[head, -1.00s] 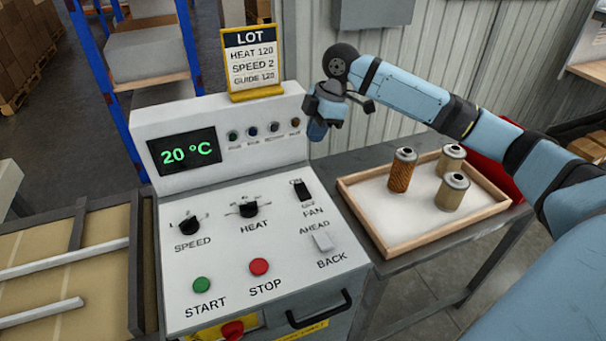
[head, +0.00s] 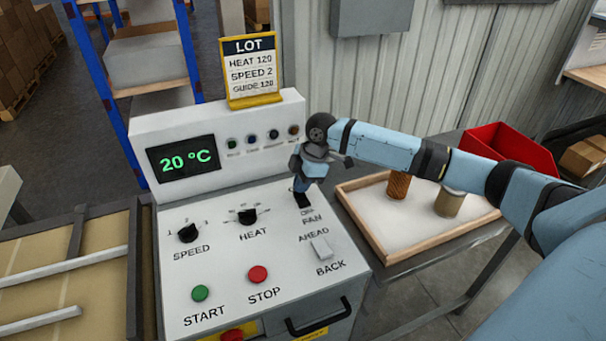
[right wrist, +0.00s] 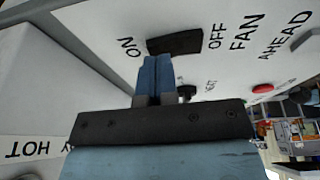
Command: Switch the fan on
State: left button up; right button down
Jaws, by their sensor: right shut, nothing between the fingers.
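The black FAN rocker switch (head: 303,201) is on the right side of the white control panel (head: 215,265). In the right wrist view the switch (right wrist: 175,43) lies between the words ON and OFF. My right gripper (head: 301,187) is shut and empty, pointing down at the ON end of the switch and hiding the ON label in the head view. In the right wrist view its blue fingertips (right wrist: 155,60) are right beside the switch's edge, toward the ON side. I cannot tell whether they touch it. My left gripper is not in view.
The display (head: 184,158) reads 20 °C. A wooden tray (head: 377,245) with cartridges stands to the right, partly behind my arm.

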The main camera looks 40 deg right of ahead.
dwell(0.3)
jog(key=shift+p, duration=0.35)
jog(key=shift+w+f+g+p, duration=0.25)
jog(key=shift+f+g+p, duration=0.1)
jog(key=shift+g+p, duration=0.25)
jog(key=shift+f, duration=0.1)
jog(key=shift+s, duration=0.15)
jog(key=shift+s+r+p, duration=0.1)
jog(key=shift+r+p, duration=0.15)
jog(key=shift+p, duration=0.15)
jog(key=shift+s+a+r+p, duration=0.1)
jog(key=shift+s+a+p, duration=0.05)
jog(key=shift+s+p, duration=0.4)
jog(key=shift+r, duration=0.1)
